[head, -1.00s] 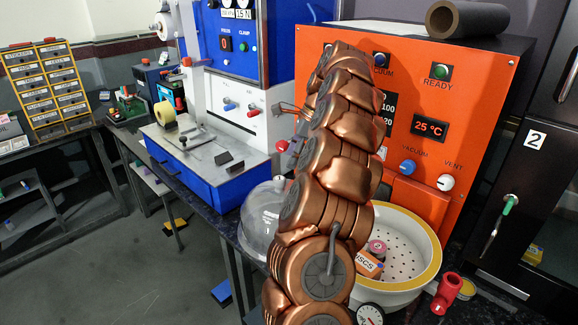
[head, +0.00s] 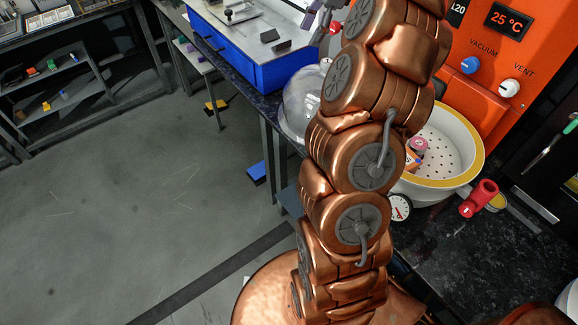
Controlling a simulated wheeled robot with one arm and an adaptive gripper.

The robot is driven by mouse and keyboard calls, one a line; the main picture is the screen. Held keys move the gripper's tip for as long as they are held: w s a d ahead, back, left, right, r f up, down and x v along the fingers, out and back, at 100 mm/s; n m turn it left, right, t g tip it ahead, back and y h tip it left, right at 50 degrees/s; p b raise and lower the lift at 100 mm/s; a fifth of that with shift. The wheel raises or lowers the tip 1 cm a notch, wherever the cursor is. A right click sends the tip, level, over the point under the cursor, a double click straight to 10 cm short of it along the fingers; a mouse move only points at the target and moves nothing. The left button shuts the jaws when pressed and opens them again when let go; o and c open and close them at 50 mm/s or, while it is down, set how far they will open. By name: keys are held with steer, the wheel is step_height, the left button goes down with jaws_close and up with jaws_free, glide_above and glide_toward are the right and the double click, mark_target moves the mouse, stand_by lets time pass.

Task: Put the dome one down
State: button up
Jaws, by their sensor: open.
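The clear glass dome (head: 299,106) stands upright at the front edge of the dark bench, left of my copper arm. The arm hides its right side. My gripper (head: 321,20) shows only in part at the top edge of the head view, a small grey shape beside the arm. It is open, above and apart from the dome in the picture, and I see nothing held in it.
A white perforated basin (head: 462,178) with a yellow rim stands right of the arm, with small pink and orange items inside. A round gauge (head: 399,207) and a red valve (head: 479,198) are in front. A blue-sided machine (head: 262,70) stands behind left.

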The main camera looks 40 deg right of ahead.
steer(key=s+a+n+g, duration=0.1)
steer(key=s+a+n, duration=0.25)
steer(key=a, duration=0.45)
steer(key=s+a+f+n+g, duration=0.1)
steer(key=s+a+n, duration=0.1)
steer(key=a+n, duration=0.45)
steer(key=s+a+n+g, duration=0.1)
steer(key=s+a+n, duration=0.15)
steer(key=a, duration=0.75)
steer(key=s+a+f+n+h, duration=0.1)
steer(key=s+a+f+n, duration=0.1)
steer(key=s, duration=0.5)
steer(key=s+a+f+n+g+h, duration=0.1)
steer(key=s+f+n, duration=0.3)
steer(key=s, duration=0.3)
steer(key=s+a+f+n+h, duration=0.1)
steer(key=s+a+f+n, duration=0.1)
steer(key=s, duration=0.5)
step_height(320, 180, down, 2)
steer(key=shift+s+a+f+n+h, duration=0.2)
steer(key=shift+s+a+n+h, duration=0.15)
steer(key=shift+n, duration=0.5)
